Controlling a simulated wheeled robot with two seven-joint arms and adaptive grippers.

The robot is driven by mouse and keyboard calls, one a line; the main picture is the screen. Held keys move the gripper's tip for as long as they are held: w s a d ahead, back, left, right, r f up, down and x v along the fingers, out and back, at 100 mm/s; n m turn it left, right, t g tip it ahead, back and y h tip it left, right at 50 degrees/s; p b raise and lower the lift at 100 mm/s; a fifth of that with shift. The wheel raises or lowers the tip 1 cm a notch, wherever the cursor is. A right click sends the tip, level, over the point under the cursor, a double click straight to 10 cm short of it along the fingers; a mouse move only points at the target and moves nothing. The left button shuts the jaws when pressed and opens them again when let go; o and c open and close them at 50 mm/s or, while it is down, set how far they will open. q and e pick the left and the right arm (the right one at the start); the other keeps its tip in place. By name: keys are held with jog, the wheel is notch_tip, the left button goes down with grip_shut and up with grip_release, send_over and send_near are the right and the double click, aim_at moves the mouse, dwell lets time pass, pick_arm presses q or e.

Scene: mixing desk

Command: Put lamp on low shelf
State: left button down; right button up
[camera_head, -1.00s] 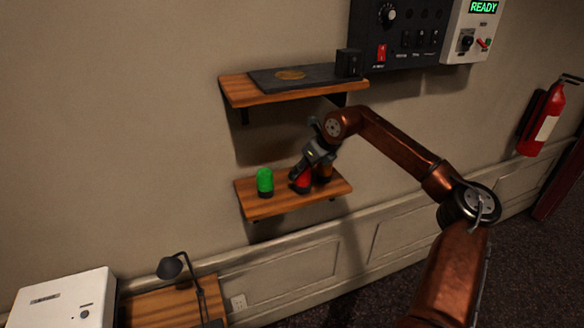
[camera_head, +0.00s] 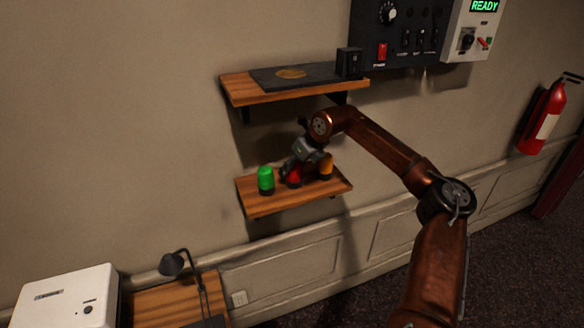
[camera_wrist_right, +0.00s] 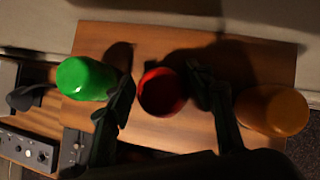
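Three lamps stand on the low shelf (camera_head: 297,202). The green lamp (camera_head: 266,178) is at the left, the red lamp (camera_head: 294,178) in the middle and the amber lamp (camera_head: 326,169) at the right. In the right wrist view the red lamp (camera_wrist_right: 162,92) lies between the fingers of my right gripper (camera_wrist_right: 163,76), with a narrow gap showing beside it. The green lamp (camera_wrist_right: 87,79) and amber lamp (camera_wrist_right: 272,110) are outside the fingers. My right gripper (camera_head: 290,172) looks open around the red lamp, upright on the shelf. My left gripper is not in view.
An upper shelf (camera_head: 240,90) with a dark plate (camera_head: 300,75) hangs above the low shelf. A control panel (camera_head: 405,35) is on the wall. A desk lamp (camera_head: 173,263) and a white box (camera_head: 70,298) are at the lower left. A fire extinguisher (camera_head: 544,120) hangs at the right.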

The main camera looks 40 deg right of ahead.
jog(key=shift+o, duration=0.5)
jog(key=v, duration=0.7)
jog(key=shift+s+r, duration=0.2)
jog(key=shift+r, duration=0.05)
